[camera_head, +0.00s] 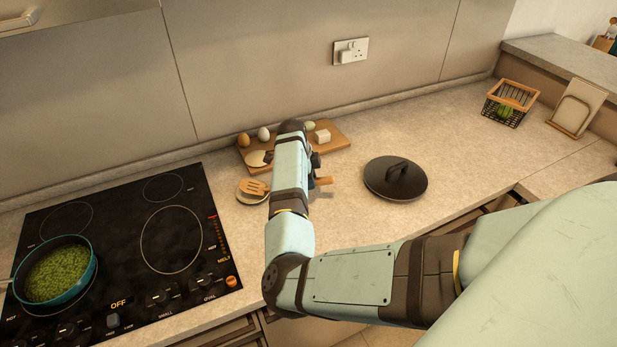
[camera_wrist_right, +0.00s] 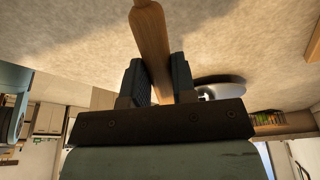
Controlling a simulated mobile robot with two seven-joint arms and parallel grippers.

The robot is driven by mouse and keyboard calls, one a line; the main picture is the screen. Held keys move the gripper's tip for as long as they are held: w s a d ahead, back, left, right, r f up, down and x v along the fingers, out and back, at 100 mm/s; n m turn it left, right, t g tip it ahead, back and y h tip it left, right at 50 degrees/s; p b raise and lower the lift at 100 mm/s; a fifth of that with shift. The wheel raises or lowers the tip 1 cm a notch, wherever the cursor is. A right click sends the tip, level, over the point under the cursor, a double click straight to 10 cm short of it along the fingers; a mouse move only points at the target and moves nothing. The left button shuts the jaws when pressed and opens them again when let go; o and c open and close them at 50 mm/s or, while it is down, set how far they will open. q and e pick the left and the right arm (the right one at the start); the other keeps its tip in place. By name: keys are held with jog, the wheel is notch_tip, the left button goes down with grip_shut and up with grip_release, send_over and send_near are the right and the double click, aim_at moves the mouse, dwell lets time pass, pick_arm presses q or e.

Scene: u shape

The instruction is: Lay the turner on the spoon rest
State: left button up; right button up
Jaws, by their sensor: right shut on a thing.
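The turner is wooden. Its slotted head (camera_head: 255,187) shows left of my right forearm in the head view, and its handle end (camera_head: 323,181) shows to the right. The spoon rest (camera_head: 250,200) is a small pale dish beside the hob, partly under the turner head. I cannot tell whether they touch. My right gripper (camera_wrist_right: 157,82) is shut on the turner's handle (camera_wrist_right: 151,38) in the right wrist view; my arm mostly hides this gripper in the head view. My left gripper is not in view.
A wooden board (camera_head: 338,139) with eggs and a white block lies behind my arm. A black lid (camera_head: 396,178) lies to the right. The black hob (camera_head: 120,235) with a teal pan (camera_head: 84,285) is at left. A wire basket (camera_head: 510,104) stands far right. Counter right of the lid is clear.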

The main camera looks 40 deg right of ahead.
jog(key=o, duration=1.6)
notch_tip(320, 180, up, 6)
jog(key=p, duration=0.5)
jog(key=shift+f, duration=0.1)
jog(key=shift+r, duration=1.15)
jog(key=shift+f, duration=0.1)
